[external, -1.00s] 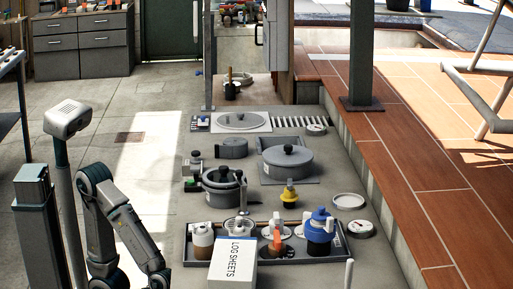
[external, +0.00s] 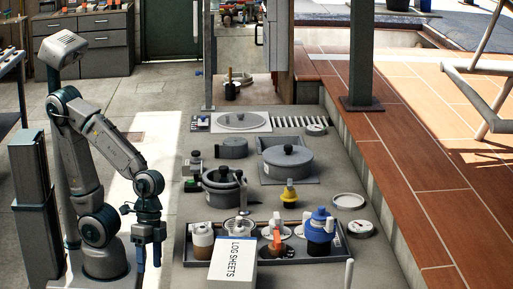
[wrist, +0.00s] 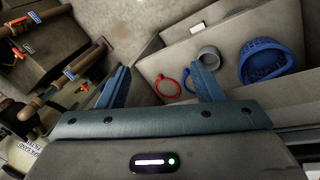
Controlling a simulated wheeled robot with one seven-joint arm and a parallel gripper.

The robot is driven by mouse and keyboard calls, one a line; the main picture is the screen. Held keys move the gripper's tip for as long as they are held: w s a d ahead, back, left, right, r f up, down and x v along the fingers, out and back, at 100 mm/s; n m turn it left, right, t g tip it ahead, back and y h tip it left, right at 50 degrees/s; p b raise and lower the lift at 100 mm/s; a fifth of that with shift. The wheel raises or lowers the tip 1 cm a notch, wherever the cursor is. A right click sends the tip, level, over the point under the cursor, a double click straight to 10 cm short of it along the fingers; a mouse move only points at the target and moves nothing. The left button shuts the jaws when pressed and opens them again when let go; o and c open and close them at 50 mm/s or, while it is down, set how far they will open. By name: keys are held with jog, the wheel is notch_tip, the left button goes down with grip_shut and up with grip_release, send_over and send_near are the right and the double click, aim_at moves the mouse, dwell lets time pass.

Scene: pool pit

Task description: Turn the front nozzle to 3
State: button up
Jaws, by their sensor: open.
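I cannot tell which thing is the front nozzle, and no number 3 is readable. My gripper (external: 149,256) hangs low, left of the tray, pointing down and apart from these fittings. In the wrist view my gripper (wrist: 161,82) has its blue fingers wide apart, with nothing between them. Pipes with red handles (wrist: 18,28) and small blue tags show at left there.
A white LOG SHEETS box (external: 232,262) stands at the front of the dark tray (external: 192,238). Lidded grey pots (external: 287,161) stand behind. The wrist view shows a blue basket (wrist: 268,62), a grey ring (wrist: 209,57) and a red ring (wrist: 166,86).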

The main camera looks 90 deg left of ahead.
jog(key=w+a+r+n+t+p, duration=0.2)
jog(key=a+r+n+p, duration=0.15)
jog(key=r+p, duration=0.65)
jog(key=w+a+r+n+t+p, duration=0.15)
jog(key=a+r+p, duration=0.25)
jog(key=r+p, duration=0.55)
jog(key=w+a+r+n+t+p, duration=0.1)
jog(key=a+r+n+p, duration=0.45)
jog(key=r, duration=0.85)
jog(key=a+m+y, duration=0.4)
jog(key=a+m, duration=0.1)
jog(key=a, duration=0.5)
jog(key=g+b, duration=0.4)
jog(key=b, duration=0.7)
send_over(277, 214)
notch_tip(277, 214, down, 12)
notch_tip(277, 214, down, 14)
jog(key=shift+d+r+p, duration=0.1)
jog(key=shift+r+p, duration=0.1)
jog(key=shift+p, duration=0.65)
jog(key=c, duration=1)
